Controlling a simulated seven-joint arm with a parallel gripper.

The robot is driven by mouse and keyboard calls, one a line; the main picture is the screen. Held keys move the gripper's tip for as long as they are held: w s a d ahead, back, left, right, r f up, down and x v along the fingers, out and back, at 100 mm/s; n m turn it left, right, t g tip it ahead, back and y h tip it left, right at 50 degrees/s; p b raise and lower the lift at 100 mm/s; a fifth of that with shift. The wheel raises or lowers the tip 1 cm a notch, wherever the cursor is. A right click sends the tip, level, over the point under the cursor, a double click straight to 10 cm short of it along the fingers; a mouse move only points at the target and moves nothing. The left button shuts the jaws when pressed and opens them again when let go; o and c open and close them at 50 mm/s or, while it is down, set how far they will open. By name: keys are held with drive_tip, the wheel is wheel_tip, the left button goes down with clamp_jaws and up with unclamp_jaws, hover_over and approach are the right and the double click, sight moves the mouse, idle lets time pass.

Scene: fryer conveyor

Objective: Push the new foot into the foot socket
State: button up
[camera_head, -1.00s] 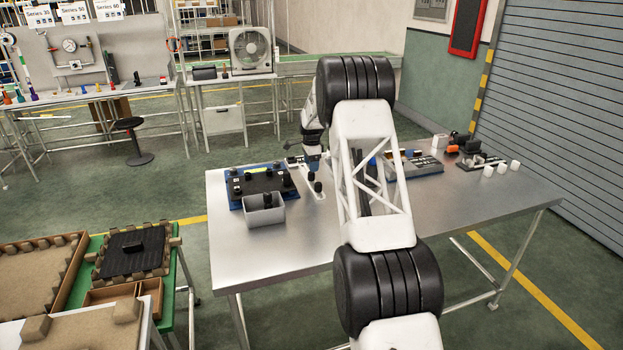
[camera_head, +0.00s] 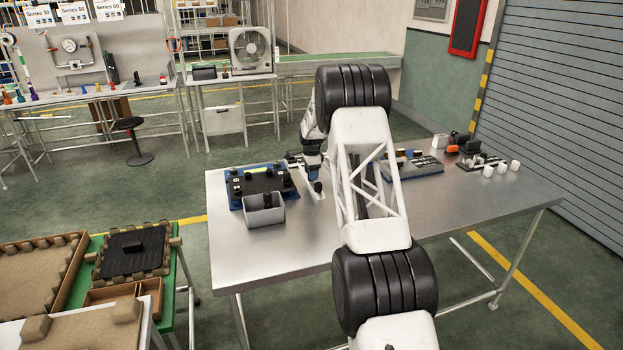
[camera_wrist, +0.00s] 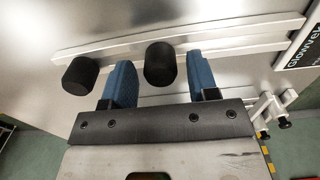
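Two black cylindrical feet show in the wrist view. One foot (camera_wrist: 160,63) is between the two blue fingers of my gripper (camera_wrist: 162,82), with visible gaps on both sides. The other foot (camera_wrist: 80,75) is outside the left finger. Both are beside pale metal rails (camera_wrist: 220,42). In the head view my gripper (camera_head: 300,160) is low over the table, just right of the blue fixture, and a black foot (camera_head: 318,187) shows near it on a pale bracket. I cannot tell which foot is new, and no foot socket can be made out.
A grey bin (camera_head: 264,220) stands against the front of the blue fixture (camera_head: 233,201) on the steel table (camera_head: 300,250). Another device (camera_head: 425,166) and several white blocks (camera_head: 501,168) are to the right. The table's front middle is clear.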

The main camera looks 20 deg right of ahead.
drive_tip(key=c, duration=0.9)
drive_tip(key=shift+r, duration=0.1)
drive_tip(key=shift+r, duration=0.1)
drive_tip(key=shift+r, duration=2.25)
